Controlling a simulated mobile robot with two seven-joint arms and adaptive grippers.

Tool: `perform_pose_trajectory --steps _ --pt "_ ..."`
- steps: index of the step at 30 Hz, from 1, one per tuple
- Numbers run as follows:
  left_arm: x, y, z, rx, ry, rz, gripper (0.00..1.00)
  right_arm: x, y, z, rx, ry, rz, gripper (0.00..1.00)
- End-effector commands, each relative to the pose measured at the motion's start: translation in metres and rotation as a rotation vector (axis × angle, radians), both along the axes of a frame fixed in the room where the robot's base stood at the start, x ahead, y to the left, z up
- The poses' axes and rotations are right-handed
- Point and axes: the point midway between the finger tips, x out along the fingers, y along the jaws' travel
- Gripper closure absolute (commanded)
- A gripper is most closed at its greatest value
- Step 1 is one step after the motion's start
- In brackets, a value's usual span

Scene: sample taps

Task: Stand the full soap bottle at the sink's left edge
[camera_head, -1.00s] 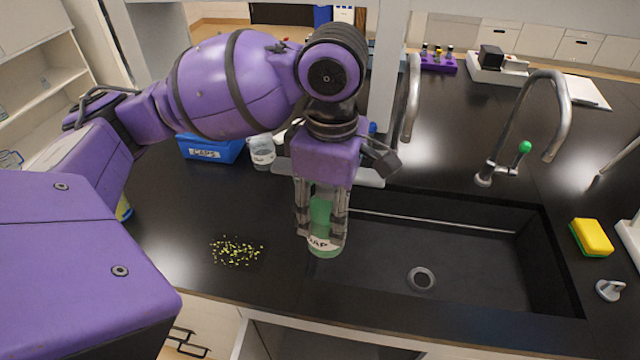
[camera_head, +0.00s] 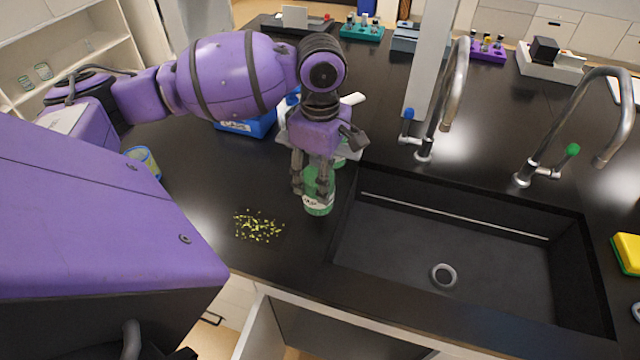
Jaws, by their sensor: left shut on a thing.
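The soap bottle (camera_head: 319,197) is green with a white label and looks upright. My left gripper (camera_head: 312,185) points down and is shut on it, its fingers covering part of the bottle's upper body. The black sink (camera_head: 470,255) is set into the dark counter. The bottle's base shows just left of the sink's left edge (camera_head: 342,225); I cannot tell whether it touches the counter. My right gripper is not in view.
Yellow-green crumbs (camera_head: 258,226) lie on the counter left of the bottle. A blue box (camera_head: 250,125) stands behind my left arm. Taps with a blue handle (camera_head: 408,114) and a green handle (camera_head: 572,150) rise behind the sink. A yellow sponge (camera_head: 628,252) lies at the right.

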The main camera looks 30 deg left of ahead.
Motion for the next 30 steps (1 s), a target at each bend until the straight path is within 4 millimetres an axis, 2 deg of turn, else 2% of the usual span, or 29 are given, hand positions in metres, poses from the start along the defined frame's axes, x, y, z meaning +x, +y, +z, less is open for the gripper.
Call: perform_pose_trajectory --steps 4,10,21,22,26,30 --pt "0.005 0.008 -0.01 0.002 0.0 0.002 0.98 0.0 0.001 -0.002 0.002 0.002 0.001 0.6" --pt "0.004 0.006 -0.038 0.001 -0.001 -0.001 0.98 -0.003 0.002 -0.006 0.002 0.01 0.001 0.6" --pt "0.005 0.006 -0.039 0.001 -0.007 0.0 0.98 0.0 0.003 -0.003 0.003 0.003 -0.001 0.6" --pt "0.004 0.007 -0.04 0.001 -0.005 0.0 0.5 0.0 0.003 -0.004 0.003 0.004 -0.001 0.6" --pt "0.004 0.007 -0.041 0.001 -0.004 -0.001 0.33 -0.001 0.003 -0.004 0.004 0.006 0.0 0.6" --pt "0.004 0.007 -0.041 0.001 -0.003 -0.001 0.32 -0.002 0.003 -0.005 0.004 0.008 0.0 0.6"
